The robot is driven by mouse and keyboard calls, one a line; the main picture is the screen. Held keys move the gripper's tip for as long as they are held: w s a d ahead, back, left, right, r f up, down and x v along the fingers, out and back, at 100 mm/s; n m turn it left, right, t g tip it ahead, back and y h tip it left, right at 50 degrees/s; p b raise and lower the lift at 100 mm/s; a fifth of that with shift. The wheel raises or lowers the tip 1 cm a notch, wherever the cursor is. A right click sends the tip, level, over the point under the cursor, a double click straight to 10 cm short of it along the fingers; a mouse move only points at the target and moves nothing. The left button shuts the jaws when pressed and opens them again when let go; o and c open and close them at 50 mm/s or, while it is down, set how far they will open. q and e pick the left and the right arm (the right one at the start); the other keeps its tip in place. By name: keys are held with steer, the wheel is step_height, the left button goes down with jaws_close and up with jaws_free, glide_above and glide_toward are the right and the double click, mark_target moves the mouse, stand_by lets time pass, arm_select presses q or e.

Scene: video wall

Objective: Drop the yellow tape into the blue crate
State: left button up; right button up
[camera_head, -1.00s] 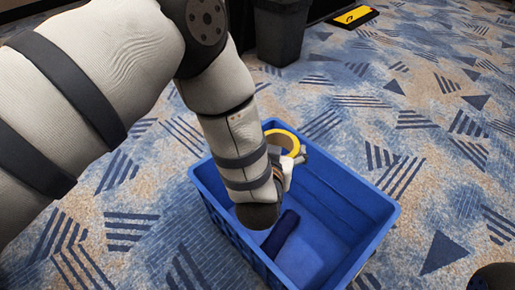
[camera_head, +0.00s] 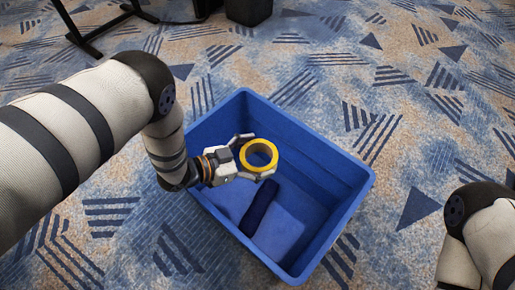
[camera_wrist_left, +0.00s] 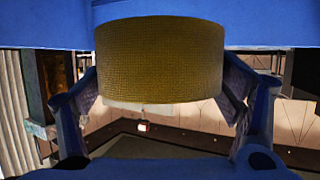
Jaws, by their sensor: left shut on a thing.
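The yellow tape (camera_head: 259,146), a thick ring, is held in my left gripper (camera_head: 257,157), whose fingers sit on either side of it. In the head view the tape appears over the open blue crate (camera_head: 320,155), inside its rim outline; its exact height above the crate floor is hard to judge. The tape (camera_wrist_left: 160,60) fills the upper middle of the left wrist view between both fingers (camera_wrist_left: 160,105). Blue surface, likely the crate (camera_wrist_left: 50,25), shows behind it. My right arm shows at the lower right, but its gripper is out of frame.
A dark blue elongated shape (camera_head: 260,205) lies on the crate floor. Patterned carpet (camera_head: 400,130) around the crate is clear. A dark bin (camera_head: 249,10) and a black stand leg (camera_head: 95,25) are at the back.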

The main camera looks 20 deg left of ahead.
arm_select(q)
steer(key=shift+w+f+b, duration=0.1)
steer(key=shift+f+b, duration=0.3)
steer(key=shift+f, duration=0.5)
steer(key=o, duration=1.3)
steer(key=v, duration=1.2)
